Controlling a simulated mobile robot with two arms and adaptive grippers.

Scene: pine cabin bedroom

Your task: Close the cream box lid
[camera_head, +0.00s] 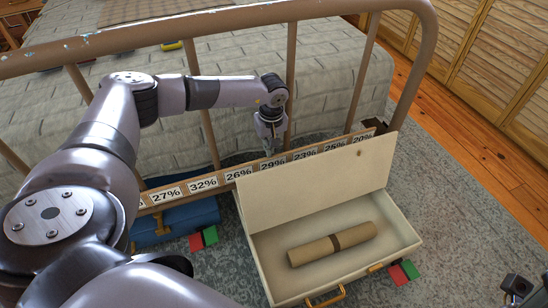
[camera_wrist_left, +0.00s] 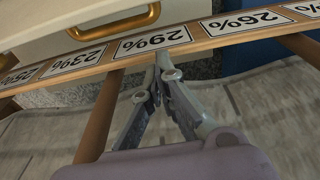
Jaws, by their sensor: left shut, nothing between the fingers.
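The cream box (camera_head: 408,232) stands on the rug at the foot of the bed with its lid (camera_head: 315,180) raised, leaning back toward the bed rail. Its inside is visible and holds a brown roll (camera_head: 333,244) with a dark band. In the left wrist view a cream face of the box (camera_wrist_left: 60,32) with a gold handle shows at the top left. My left gripper (camera_head: 269,150) is shut and empty, pointing down behind the lid, by the bed rail. In the left wrist view its fingertips (camera_wrist_left: 160,58) meet near the 29% label. Contact with the lid cannot be seen.
The bed rail with a strip of percent labels (camera_head: 203,184) runs close behind the lid. A blue case (camera_head: 175,223) lies left of the box. Red and green blocks (camera_head: 403,272) lie beside the box. Open rug (camera_head: 450,190) lies to the right.

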